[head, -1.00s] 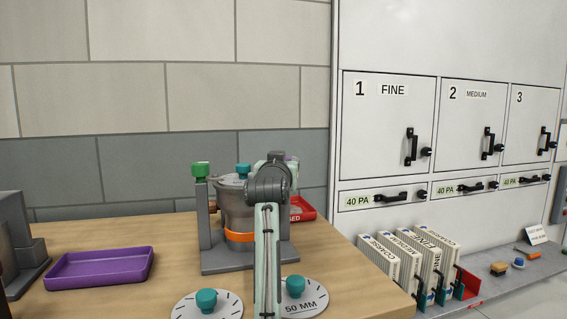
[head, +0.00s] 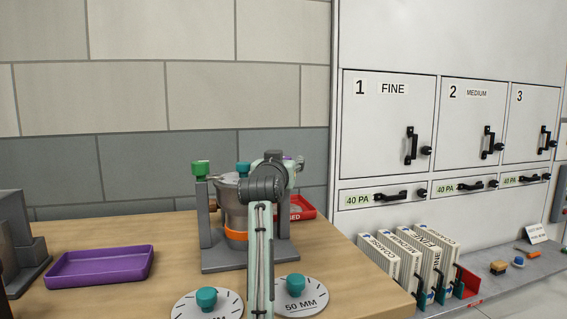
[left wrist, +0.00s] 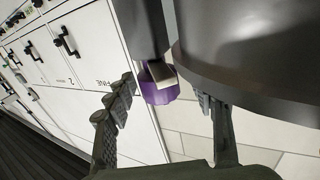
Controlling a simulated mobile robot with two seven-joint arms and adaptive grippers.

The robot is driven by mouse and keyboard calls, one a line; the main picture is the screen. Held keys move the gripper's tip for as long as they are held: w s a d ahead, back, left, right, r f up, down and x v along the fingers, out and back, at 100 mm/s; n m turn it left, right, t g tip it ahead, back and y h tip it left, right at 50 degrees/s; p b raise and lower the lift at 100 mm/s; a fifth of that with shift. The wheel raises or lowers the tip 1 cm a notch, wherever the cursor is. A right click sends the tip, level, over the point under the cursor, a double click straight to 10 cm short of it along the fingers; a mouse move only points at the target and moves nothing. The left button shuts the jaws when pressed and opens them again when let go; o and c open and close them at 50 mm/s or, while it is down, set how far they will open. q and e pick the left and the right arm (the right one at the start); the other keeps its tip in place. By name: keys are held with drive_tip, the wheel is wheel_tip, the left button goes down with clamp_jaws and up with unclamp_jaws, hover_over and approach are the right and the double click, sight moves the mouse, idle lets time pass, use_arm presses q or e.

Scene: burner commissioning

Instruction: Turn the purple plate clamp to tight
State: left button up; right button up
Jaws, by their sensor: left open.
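The purple plate clamp (left wrist: 158,92) is a ridged knob below a dark upright post in the left wrist view, beside the large grey round vessel (left wrist: 255,55). In the head view only a sliver of purple (head: 287,157) shows behind my arm. My left gripper (left wrist: 165,95) is open, one finger on each side of the knob in the picture; I cannot tell whether either touches it. In the head view my left arm covers the right side of the burner stand (head: 220,262). The clamp's mark or setting is not readable. My right gripper is not in view.
On the bench stand a green-capped post (head: 201,170), two teal-knobbed dials (head: 207,299) in front and a purple tray (head: 100,267) at left. A red tray (head: 304,212) lies behind my arm. Cabinets with black handles (head: 411,147) and a filter rack (head: 455,283) are at right.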

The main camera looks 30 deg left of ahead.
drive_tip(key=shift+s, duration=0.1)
use_arm(q)
drive_tip(key=v, duration=1.2)
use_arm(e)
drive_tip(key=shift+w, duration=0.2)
